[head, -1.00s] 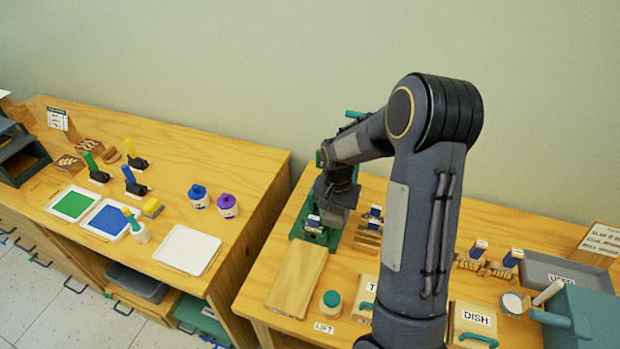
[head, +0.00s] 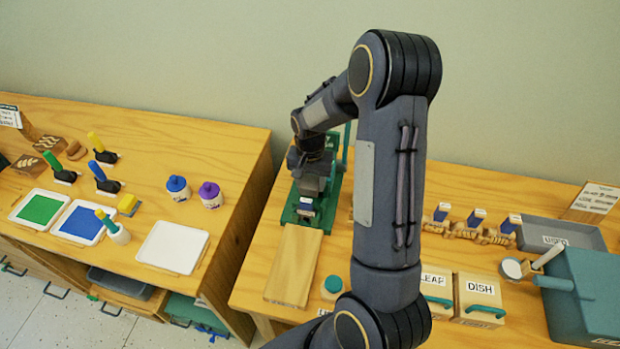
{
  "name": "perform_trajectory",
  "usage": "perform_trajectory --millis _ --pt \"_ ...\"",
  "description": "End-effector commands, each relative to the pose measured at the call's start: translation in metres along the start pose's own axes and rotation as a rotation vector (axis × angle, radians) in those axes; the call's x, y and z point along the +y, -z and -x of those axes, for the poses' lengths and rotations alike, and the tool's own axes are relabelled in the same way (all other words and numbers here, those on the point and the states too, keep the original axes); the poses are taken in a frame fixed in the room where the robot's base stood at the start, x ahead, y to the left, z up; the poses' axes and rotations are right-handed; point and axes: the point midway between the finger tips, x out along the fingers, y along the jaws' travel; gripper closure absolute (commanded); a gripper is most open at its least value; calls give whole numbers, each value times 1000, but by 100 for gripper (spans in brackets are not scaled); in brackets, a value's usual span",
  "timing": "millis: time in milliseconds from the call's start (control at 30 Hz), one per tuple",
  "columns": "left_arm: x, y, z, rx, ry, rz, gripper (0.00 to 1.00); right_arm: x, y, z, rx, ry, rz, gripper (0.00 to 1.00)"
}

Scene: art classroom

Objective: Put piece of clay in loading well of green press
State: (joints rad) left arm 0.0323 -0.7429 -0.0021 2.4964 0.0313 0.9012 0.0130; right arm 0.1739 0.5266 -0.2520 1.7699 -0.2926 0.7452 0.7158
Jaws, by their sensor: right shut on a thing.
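The green press (head: 337,185) stands at the back left of the right-hand table, its green base showing around my gripper and an upright part behind it. My right gripper (head: 306,202) points down over the near-left part of the press base. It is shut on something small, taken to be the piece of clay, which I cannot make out. A small pale and blue part shows right at the fingertips. The loading well is hidden by the gripper and arm. My left gripper is not in view.
A wooden board (head: 293,268) lies just in front of the press. The left table (head: 125,255) holds paint trays and bottles.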

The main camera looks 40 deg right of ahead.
Motion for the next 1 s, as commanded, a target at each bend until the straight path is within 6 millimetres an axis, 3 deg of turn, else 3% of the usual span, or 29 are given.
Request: perform_trajectory --millis 600,1000 --pt "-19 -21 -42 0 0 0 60 0 0 -64 0 -1 1 80" --pt "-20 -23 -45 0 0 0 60 0 0 -69 0 -1 0 80"
